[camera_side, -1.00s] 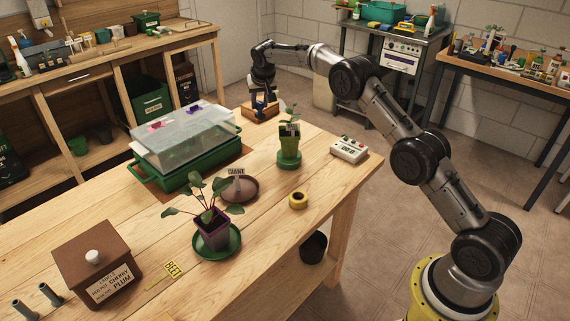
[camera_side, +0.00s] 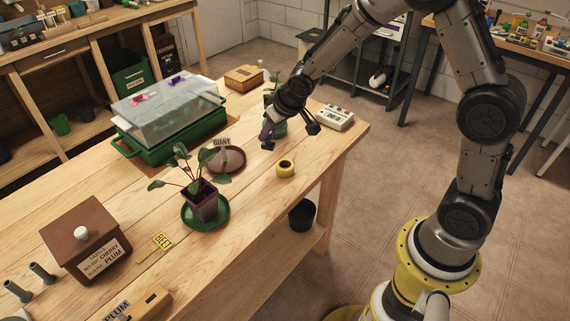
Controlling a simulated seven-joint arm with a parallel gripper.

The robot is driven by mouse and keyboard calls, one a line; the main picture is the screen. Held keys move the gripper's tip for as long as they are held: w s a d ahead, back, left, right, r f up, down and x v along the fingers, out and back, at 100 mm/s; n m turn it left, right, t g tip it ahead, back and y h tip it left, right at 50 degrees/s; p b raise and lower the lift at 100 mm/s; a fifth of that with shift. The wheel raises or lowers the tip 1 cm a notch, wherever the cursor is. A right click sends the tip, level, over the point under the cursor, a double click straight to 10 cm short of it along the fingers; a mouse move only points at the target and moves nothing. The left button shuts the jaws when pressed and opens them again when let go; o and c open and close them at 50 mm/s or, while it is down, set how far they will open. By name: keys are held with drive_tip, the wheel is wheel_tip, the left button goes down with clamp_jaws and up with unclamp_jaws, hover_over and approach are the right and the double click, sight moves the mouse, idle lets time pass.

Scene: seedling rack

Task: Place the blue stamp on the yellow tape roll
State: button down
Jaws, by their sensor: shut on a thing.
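The yellow tape roll (camera_side: 285,168) lies flat near the right edge of the wooden bench, its dark hole facing up and nothing on it. My gripper (camera_side: 291,138) is above the bench, just above and behind the roll in the picture, apart from it and tilted. It is shut on the blue stamp, of which only a bluish-purple part (camera_side: 268,131) shows at its left side. The exact grip on the stamp is too small and dark to make out.
A white device (camera_side: 335,117) is to the right. A wooden box (camera_side: 243,78) stands behind.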

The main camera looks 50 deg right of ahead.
sight(287, 166)
drive_tip(key=shift+s+d+f, duration=0.2)
drive_tip(key=shift+s+d, duration=0.05)
drive_tip(key=shift+s, duration=0.5)
drive_tip(key=shift+s+d+f, duration=0.15)
drive_tip(key=shift+s+d, duration=0.1)
drive_tip(key=shift+s, duration=0.55)
drive_tip(key=shift+s+d+f, duration=0.2)
drive_tip(key=shift+s+d, duration=0.05)
drive_tip(key=shift+s, duration=0.5)
drive_tip(key=shift+f, duration=0.2)
drive_tip(key=shift+f, duration=1.25)
drive_tip(key=shift+f, duration=0.15)
drive_tip(key=c, duration=0.6)
unclamp_jaws()
